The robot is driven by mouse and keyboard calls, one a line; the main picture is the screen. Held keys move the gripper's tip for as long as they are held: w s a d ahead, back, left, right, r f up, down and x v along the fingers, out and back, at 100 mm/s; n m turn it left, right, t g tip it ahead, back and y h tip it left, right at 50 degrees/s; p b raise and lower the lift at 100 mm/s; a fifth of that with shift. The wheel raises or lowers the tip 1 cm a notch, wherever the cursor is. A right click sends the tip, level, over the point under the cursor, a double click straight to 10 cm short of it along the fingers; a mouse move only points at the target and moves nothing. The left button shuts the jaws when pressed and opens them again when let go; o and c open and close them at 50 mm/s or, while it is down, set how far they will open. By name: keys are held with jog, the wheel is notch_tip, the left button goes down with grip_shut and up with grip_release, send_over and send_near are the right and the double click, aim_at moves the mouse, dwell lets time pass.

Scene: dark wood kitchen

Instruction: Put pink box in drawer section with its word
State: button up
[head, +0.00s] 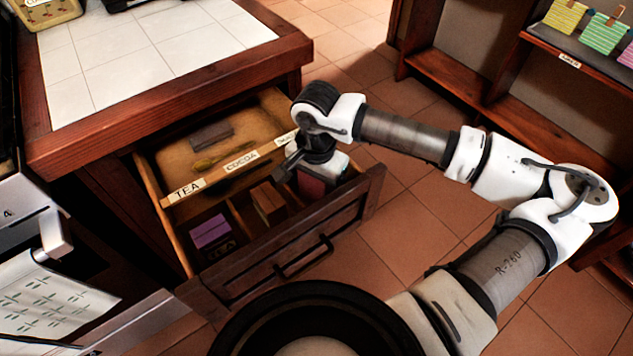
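The open drawer (352,207) has a front row of sections under a label strip (225,172). The strip reads TEA on the left and COCOA in the middle; my gripper partly covers the right label. My gripper (305,178) is low over the right section. A dark pinkish-red box (312,186) shows there right below it; whether the gripper holds or touches it is unclear. A purple-pink box (210,231) lies in the TEA section. A brown-orange box (268,203) stands in the COCOA section. The fingertips are mostly hidden.
Behind the strip, a rear compartment holds a dark block (211,136) and a spoon-like item (222,154). A tiled counter (150,50) overhangs the drawer at left. A shelf (570,45) at top right holds colored striped bags. Floor right of the drawer is clear.

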notch_tip(320, 180, up, 12)
jog(key=shift+r, duration=0.15)
dwell(0.5)
